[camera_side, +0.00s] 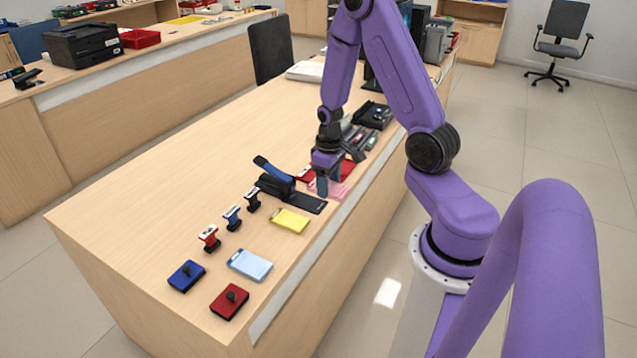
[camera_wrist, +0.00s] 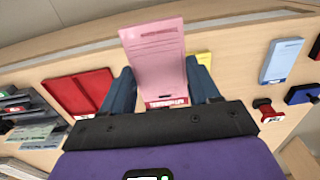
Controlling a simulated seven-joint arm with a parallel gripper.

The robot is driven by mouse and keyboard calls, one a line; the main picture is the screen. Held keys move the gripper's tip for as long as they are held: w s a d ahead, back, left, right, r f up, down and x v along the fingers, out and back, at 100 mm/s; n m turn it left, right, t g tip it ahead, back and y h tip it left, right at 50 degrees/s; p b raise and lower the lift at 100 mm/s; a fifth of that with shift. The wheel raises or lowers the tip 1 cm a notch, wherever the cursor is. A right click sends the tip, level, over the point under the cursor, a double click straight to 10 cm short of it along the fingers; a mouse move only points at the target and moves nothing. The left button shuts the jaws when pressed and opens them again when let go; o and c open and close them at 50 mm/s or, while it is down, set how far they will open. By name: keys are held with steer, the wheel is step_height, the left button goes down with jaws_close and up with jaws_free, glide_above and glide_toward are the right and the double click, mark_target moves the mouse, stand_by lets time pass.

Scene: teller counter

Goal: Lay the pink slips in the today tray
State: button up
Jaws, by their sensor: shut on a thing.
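My gripper (camera_wrist: 160,88) is shut on the pink slips (camera_wrist: 155,55), which stick out beyond the fingers in the wrist view. In the side view my gripper (camera_side: 325,187) is low over the counter, with the pink slips (camera_side: 341,191) at its fingertips. I cannot tell whether they touch the counter. A flat red tray-like piece (camera_wrist: 80,92) lies left of the slips in the wrist view; it also shows behind my gripper in the side view (camera_side: 347,170). A red label with white print (camera_wrist: 167,103) shows below the slips, unreadable. I cannot tell which tray is the today tray.
A black and blue stapler-like tool (camera_side: 283,186) stands close left of my gripper. A yellow pad (camera_side: 289,221), a light blue pad (camera_side: 250,265), several stamps and two ink pads lie nearer the camera. Dark trays with papers (camera_wrist: 25,112) lie beyond the red piece.

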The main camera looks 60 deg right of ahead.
mark_target(340, 196)
steer(key=s, duration=0.1)
steer(key=s+a+r, duration=0.1)
steer(key=s, duration=0.1)
steer(key=s+a+r, duration=0.1)
steer(key=shift+s+a+r, duration=0.1)
steer(key=shift+s, duration=0.05)
steer(key=w+d+f, duration=0.3)
steer(key=w+d, duration=0.4)
steer(key=d, duration=0.2)
steer(key=w+d+f, duration=0.3)
steer(key=w+d, duration=0.5)
steer(key=d, duration=0.2)
steer(key=shift+s+a+f, duration=0.1)
steer(key=shift+f, duration=3.15)
steer(key=o, duration=1.3)
steer(key=shift+c, duration=0.2)
steer(key=shift+r, duration=3)
